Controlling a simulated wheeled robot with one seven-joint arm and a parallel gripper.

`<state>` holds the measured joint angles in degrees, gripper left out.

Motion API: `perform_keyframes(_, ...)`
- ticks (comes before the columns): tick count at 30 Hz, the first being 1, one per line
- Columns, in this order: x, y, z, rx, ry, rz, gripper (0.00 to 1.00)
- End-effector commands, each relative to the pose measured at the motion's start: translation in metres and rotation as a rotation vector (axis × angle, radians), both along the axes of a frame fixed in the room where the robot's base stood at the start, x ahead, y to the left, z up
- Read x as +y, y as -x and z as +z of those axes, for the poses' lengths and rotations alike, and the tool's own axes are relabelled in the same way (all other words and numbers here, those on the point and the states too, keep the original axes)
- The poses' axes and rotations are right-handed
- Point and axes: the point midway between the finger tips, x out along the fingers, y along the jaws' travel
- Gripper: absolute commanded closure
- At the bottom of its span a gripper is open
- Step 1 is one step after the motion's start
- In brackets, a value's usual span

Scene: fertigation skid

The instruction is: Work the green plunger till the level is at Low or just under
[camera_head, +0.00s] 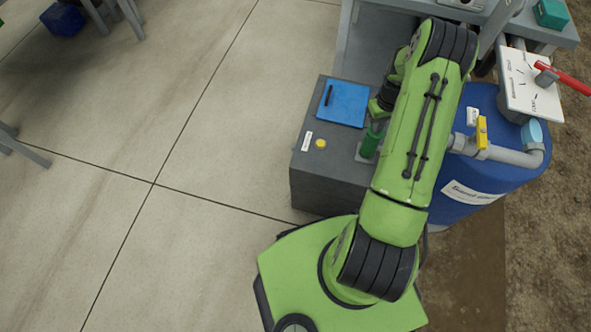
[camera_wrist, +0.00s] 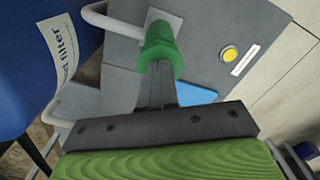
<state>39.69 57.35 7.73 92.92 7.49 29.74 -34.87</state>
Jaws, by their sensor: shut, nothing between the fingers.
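The green plunger (camera_head: 371,142) stands on top of the grey box (camera_head: 330,180), just left of my arm. In the wrist view the green plunger (camera_wrist: 158,48) shows close up at the ends of my fingers. My gripper (camera_wrist: 157,78) is shut with nothing held, its fingertips against or just beside the plunger; I cannot tell if they touch. In the head view my gripper (camera_head: 378,106) is by the plunger, partly hidden by my arm.
The box carries a blue lid (camera_head: 344,103) and a yellow button (camera_head: 320,143). To the right are a blue sand filter tank (camera_head: 480,178), a yellow-handled valve (camera_head: 482,132) and a dial plate with a red lever (camera_head: 565,80). The tiled floor at left is mostly clear.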

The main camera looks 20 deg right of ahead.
Motion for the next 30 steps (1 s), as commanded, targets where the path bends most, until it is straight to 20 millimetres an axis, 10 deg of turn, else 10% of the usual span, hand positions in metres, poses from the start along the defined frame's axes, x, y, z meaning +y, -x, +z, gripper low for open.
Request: perform_keyframes(30, 0.0, 0.0, 0.075, 0.0, 0.0, 0.0, 1.0)
